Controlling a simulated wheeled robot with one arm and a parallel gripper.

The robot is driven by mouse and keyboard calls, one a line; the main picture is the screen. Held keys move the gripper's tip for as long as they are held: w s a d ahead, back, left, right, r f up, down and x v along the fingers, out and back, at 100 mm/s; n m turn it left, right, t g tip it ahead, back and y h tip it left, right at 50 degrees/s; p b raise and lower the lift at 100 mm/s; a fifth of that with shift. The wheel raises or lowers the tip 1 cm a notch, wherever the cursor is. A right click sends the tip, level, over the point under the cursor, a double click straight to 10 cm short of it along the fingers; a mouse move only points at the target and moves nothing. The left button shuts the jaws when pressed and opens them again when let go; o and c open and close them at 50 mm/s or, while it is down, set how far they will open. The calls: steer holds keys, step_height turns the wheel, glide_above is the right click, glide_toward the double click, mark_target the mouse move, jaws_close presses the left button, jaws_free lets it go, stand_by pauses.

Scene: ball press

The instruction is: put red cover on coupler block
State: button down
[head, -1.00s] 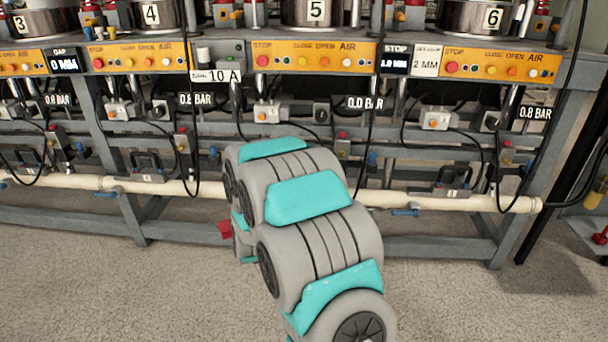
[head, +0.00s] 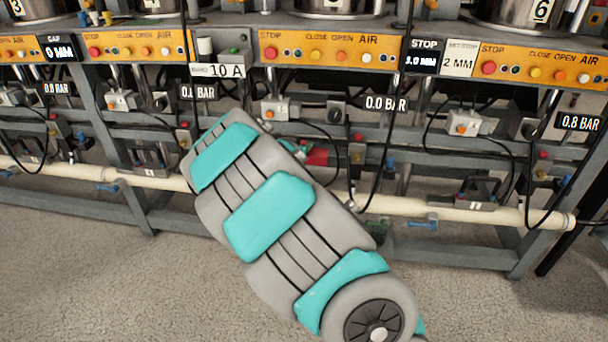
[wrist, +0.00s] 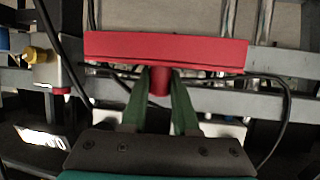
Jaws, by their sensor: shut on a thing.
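My gripper (wrist: 161,76) is shut on the stem of the red cover (wrist: 205,50), with green fingers on both sides of it. The cover's wide flat part lies across the fingertips in the wrist view. In the head view a part of the red cover (head: 318,155) shows just past the far end of my arm, in front of the bench under station 5. My arm hides most of the gripper there. I cannot tell for certain which part is the coupler block. The area behind the cover is partly hidden.
A cream pipe (head: 400,206) runs low along the grey bench frame, with a blue-handled valve (head: 423,222) on it. Black cables (head: 383,130) hang in front of the frame near the cover. Grey boxes with orange buttons (head: 274,110) sit under the panels. The floor in front is clear.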

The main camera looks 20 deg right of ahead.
step_height(320, 180, down, 8)
steer(key=shift+f+b, duration=0.15)
steer(key=shift+b, duration=0.65)
steer(key=shift+f, duration=0.15)
steer(key=c, duration=0.7)
jaws_free()
steer(key=shift+o, duration=0.2)
steer(key=shift+s+a+r, duration=0.1)
steer(key=shift+r, duration=0.1)
steer(key=v, duration=1.1)
steer(key=shift+s+a+r, duration=0.2)
steer(key=shift+s+a, duration=0.05)
